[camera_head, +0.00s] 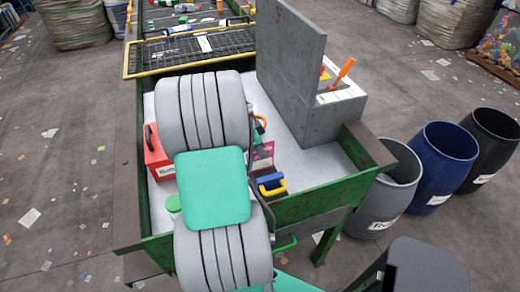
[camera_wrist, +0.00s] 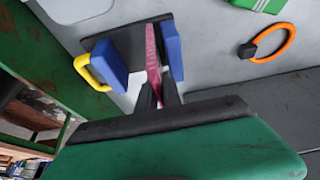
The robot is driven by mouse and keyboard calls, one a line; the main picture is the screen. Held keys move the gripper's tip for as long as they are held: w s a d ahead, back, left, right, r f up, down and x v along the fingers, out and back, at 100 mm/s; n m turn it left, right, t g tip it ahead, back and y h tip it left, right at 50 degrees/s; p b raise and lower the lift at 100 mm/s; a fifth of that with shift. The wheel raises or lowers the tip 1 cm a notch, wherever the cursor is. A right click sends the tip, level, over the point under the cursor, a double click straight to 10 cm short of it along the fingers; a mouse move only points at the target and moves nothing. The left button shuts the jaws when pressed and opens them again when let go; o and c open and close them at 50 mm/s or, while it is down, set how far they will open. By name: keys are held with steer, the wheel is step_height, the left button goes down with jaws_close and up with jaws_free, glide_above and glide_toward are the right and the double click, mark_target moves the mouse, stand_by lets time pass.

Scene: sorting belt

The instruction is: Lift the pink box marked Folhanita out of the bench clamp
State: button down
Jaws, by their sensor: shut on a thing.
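The pink box (camera_wrist: 152,48) stands edge-on between the blue jaws of the bench clamp (camera_wrist: 110,66) in the wrist view. A gap shows between it and the left jaw; the right jaw is close beside it, and I cannot tell if they touch. My gripper (camera_wrist: 158,88) is shut on the near end of the box, its dark fingers on either side. In the head view the pink box (camera_head: 263,152) shows partly past my arm, near the clamp (camera_head: 268,181) with its yellow handle. My fingers are hidden there.
A red box (camera_head: 157,155) lies left of my arm. A grey upright panel (camera_head: 300,70) stands right of the clamp. The green bench rim (camera_head: 310,200) runs along the front. An orange ring (camera_wrist: 278,42) is right of the clamp. Grey, blue and black barrels stand at right.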

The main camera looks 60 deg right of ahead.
steer(key=shift+s+a+r, duration=0.15)
steer(key=shift+s+a, duration=0.4)
steer(key=shift+r, duration=0.1)
step_height(320, 180, up, 8)
steer(key=p, duration=0.5)
steer(key=shift+r, duration=0.15)
stand_by(0.4)
